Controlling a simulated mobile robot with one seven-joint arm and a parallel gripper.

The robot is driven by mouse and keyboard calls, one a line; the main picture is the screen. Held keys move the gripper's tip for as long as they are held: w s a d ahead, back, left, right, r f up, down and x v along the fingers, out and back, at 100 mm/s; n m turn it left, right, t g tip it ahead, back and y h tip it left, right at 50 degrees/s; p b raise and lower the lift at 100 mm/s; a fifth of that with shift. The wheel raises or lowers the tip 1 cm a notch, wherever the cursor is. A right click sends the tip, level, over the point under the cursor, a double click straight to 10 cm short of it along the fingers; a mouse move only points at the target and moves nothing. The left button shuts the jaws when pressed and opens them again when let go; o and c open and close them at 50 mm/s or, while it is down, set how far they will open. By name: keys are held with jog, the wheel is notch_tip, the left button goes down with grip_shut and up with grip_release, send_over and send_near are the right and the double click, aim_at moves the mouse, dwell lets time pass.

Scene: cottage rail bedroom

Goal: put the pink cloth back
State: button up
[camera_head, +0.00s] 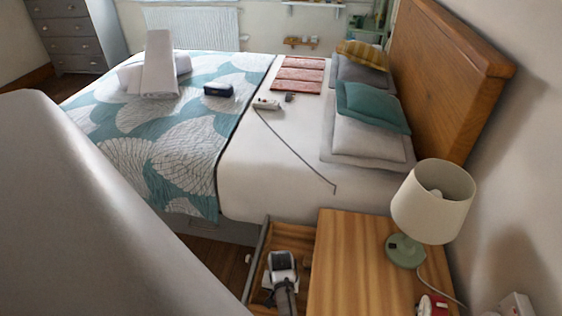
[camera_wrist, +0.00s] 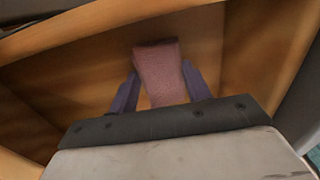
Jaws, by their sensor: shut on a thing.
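The pink cloth (camera_wrist: 160,68) shows in the wrist view as a small folded piece between the two purple fingers of my gripper (camera_wrist: 159,80). My gripper is shut on it. The cloth is over the wooden inside of the open drawer (camera_wrist: 70,68). I cannot tell whether it touches the drawer bottom. In the head view my gripper (camera_head: 283,262) is down inside the open nightstand drawer (camera_head: 258,264), and the cloth is hidden there.
The nightstand top (camera_head: 345,262) bears a lamp (camera_head: 432,205) and a red-and-white object (camera_head: 433,304). The bed (camera_head: 270,165) stands behind the drawer, with pillows (camera_head: 370,138), folded red-pink fabric (camera_head: 298,74), a dark case (camera_head: 218,90) and white towels (camera_head: 158,70).

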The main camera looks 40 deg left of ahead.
jog(key=shift+f, duration=0.2)
jog(key=o, duration=0.9)
jog(key=shift+o, duration=0.2)
